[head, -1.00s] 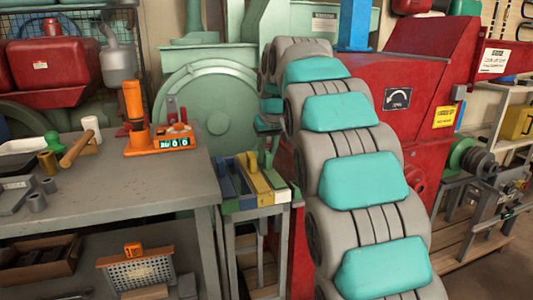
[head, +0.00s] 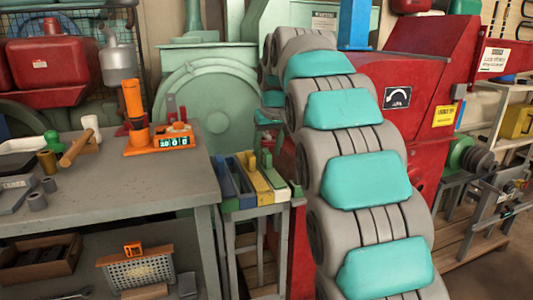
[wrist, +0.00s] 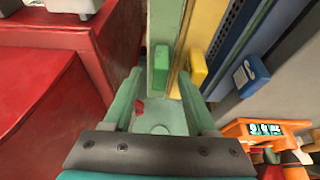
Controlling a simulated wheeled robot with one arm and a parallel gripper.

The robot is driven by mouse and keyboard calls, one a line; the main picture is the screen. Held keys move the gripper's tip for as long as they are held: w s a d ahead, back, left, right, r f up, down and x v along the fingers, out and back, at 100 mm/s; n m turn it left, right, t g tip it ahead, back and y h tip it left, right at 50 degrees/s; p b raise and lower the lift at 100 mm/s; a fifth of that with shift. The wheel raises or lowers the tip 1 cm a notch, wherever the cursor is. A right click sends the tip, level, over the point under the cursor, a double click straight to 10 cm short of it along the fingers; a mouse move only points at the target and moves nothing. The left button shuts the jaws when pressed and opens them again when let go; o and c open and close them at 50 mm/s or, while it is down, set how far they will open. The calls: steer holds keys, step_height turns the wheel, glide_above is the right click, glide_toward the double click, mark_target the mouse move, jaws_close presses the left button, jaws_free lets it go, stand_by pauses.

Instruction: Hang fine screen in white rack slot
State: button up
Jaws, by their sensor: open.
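My gripper (wrist: 160,74) is open in the wrist view, its two pale green fingers pointing at the coloured rack and spread to either side of a green tab (wrist: 160,57). No hold on the tab shows. A yellow tab (wrist: 198,66) and a blue tab (wrist: 250,75) stand to its right. The small rack (head: 256,200) has blue, yellow, pale and green strips on top in the head view. A perforated screen with an orange top bar (head: 141,271) leans on the workbench's lower shelf. I cannot tell which screen is the fine one. My arm mostly hides the gripper in the head view.
The grey workbench (head: 120,200) is left of the rack and carries an orange device with a display (head: 160,140), a mallet (head: 78,148) and small parts. The red machine (head: 425,90) stands close on the right. A green machine (head: 205,100) stands behind.

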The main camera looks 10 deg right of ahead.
steer(key=v, duration=0.6)
steer(key=s+f+g+p, duration=0.1)
steer(key=s+f, duration=0.6)
steer(key=s, duration=0.7)
steer(key=s+f+m+g+p, duration=0.1)
steer(key=s+f+g, duration=0.2)
steer(key=s+f, duration=0.5)
steer(key=s+f+g+p, duration=0.2)
steer(key=s+f, duration=0.6)
steer(key=s, duration=1.4)
steer(key=shift+s+h, duration=0.2)
steer(key=shift+h, duration=0.1)
